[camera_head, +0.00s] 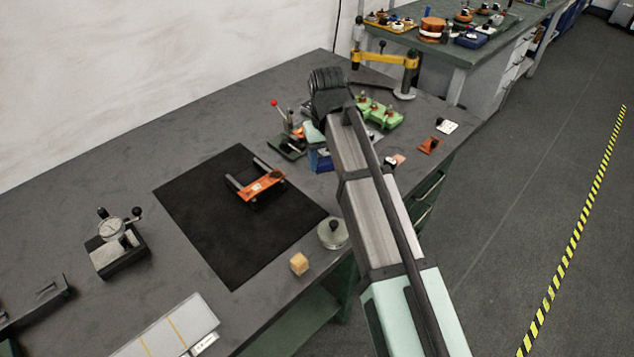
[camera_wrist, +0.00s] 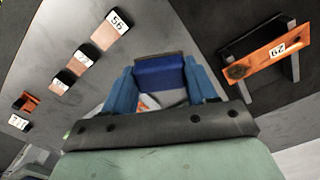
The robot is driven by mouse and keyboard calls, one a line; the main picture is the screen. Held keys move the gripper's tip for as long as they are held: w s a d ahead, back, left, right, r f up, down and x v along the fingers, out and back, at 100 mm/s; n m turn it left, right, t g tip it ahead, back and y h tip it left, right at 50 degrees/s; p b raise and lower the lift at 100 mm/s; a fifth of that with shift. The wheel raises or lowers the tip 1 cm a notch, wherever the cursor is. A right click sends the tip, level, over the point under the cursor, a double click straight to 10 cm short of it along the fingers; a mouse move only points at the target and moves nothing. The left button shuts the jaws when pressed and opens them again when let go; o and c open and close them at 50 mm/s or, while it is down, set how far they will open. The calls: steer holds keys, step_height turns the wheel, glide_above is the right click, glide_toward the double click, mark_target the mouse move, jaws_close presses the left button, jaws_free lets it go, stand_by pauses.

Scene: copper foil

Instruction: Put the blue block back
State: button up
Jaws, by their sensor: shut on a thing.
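In the wrist view, a dark blue block (camera_wrist: 158,72) sits between the two lighter blue fingers of my gripper (camera_wrist: 160,88). The gripper is shut on it. The block's lower part and what is directly under it are hidden. In the head view, my arm's end hangs over the far right part of the bench, and a blue patch (camera_head: 319,160) shows below it beside the black mat. I cannot tell there whether it is finger or block.
An orange labelled plate (camera_head: 262,186) lies across two bars on the black mat (camera_head: 205,215); it also shows in the wrist view (camera_wrist: 268,58). Labelled copper-coloured pieces (camera_wrist: 105,35) stand left of my gripper.

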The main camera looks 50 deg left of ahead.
mark_target(317, 183)
steer(key=a+r+n, duration=0.2)
steer(key=a, duration=0.2)
steer(key=shift+w+d+f+n, duration=0.1)
steer(key=shift+f+n, duration=0.45)
steer(key=shift+f, duration=1.15)
steer(key=shift+w+d+f+n, duration=0.1)
steer(key=shift+f+n, duration=0.5)
steer(key=shift+f, duration=1.1)
steer(key=shift+w+d+f+n, duration=0.1)
steer(key=shift+f+n, duration=0.45)
steer(key=shift+f, duration=1.15)
steer(key=o, duration=0.9)
steer(key=shift+f, duration=0.1)
steer(key=shift+o, duration=0.2)
step_height(317, 183, up, 12)
